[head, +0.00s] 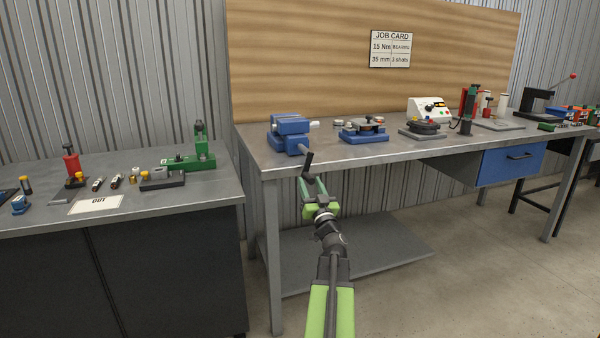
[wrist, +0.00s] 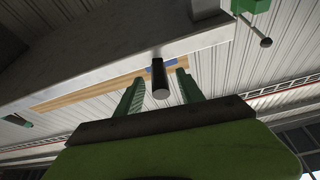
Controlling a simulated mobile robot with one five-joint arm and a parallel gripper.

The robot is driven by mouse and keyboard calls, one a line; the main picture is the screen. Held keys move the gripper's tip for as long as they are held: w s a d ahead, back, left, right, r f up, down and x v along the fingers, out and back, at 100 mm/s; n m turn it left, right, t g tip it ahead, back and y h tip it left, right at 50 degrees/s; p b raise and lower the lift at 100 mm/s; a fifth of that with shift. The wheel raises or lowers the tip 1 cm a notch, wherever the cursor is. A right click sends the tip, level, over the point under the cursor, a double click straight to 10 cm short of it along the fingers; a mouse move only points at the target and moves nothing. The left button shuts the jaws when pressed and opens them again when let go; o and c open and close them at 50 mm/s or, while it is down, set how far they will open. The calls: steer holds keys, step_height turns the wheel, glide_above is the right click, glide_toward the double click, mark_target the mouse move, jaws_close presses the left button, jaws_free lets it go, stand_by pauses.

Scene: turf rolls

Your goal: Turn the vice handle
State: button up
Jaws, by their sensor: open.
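The blue vice (head: 290,133) stands at the left front corner of the steel workbench. Its handle (head: 308,160), a dark grip, hangs past the bench's front edge. My gripper (head: 313,181) is just below and in front of the handle, with its green fingers pointing up toward it. In the wrist view the dark handle (wrist: 160,79) shows between the two spread fingers of my gripper (wrist: 158,88). The fingers are open, with a gap on both sides of the handle. I cannot tell how far between the fingers the handle reaches.
The workbench (head: 360,149) also bears a blue fixture (head: 364,131), a round dark fixture (head: 424,130) and a white device (head: 428,108). A lower shelf (head: 370,253) lies under it. A second bench (head: 215,187) with small parts stands to the left. The floor to the right is clear.

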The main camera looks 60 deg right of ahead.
steer(key=shift+p+x, duration=0.3)
steer(key=shift+x, duration=1.1)
steer(key=shift+s+d, duration=0.1)
steer(key=c, duration=1)
